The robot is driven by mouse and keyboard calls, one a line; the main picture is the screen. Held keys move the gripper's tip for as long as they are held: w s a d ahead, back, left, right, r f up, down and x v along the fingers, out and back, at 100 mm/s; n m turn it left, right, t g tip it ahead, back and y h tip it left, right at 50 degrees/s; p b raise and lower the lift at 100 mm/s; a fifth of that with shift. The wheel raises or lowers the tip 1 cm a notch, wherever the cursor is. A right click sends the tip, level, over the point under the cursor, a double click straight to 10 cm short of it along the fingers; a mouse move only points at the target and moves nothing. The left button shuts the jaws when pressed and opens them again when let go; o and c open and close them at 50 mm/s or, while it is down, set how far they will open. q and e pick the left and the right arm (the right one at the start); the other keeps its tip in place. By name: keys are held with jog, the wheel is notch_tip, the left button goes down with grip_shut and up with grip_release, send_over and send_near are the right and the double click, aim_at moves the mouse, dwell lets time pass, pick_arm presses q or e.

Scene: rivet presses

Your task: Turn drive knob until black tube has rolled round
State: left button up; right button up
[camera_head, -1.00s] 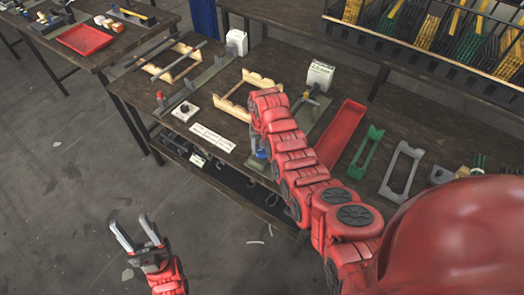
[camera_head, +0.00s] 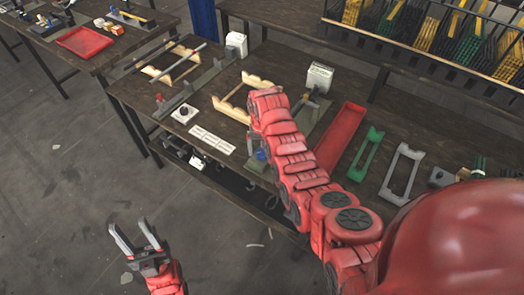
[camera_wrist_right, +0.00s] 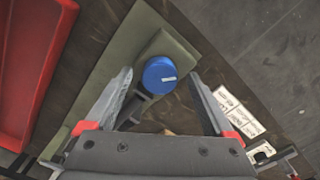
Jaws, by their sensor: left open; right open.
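A round blue knob (camera_wrist_right: 160,75) with a small white label sits on a grey-green base (camera_wrist_right: 105,65) in the right wrist view. It also shows small in the head view (camera_head: 261,154), beside my right arm. My right gripper (camera_wrist_right: 159,77) is open, with one finger on each side of the knob in the picture. I cannot tell whether the fingers touch it. My left gripper (camera_head: 130,226) is open and empty over the floor, left of the bench. I cannot make out the black tube with certainty; my right arm covers part of the knob's fixture.
A red tray (camera_head: 341,138) lies right of the fixture. A white label strip (camera_head: 212,139) and a block with a black knob (camera_head: 184,112) lie to the left. A wooden frame (camera_head: 225,104) and a white box (camera_head: 318,77) stand behind. The floor at left is clear.

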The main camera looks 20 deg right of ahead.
aim_at(262, 152)
notch_tip(262, 152, up, 4)
jog(key=shift+w+r+b, duration=0.15)
jog(key=shift+r+b, duration=0.05)
jog(key=shift+b, duration=0.6)
notch_tip(262, 152, up, 12)
jog(key=p, duration=0.9)
jog(key=shift+r, duration=0.1)
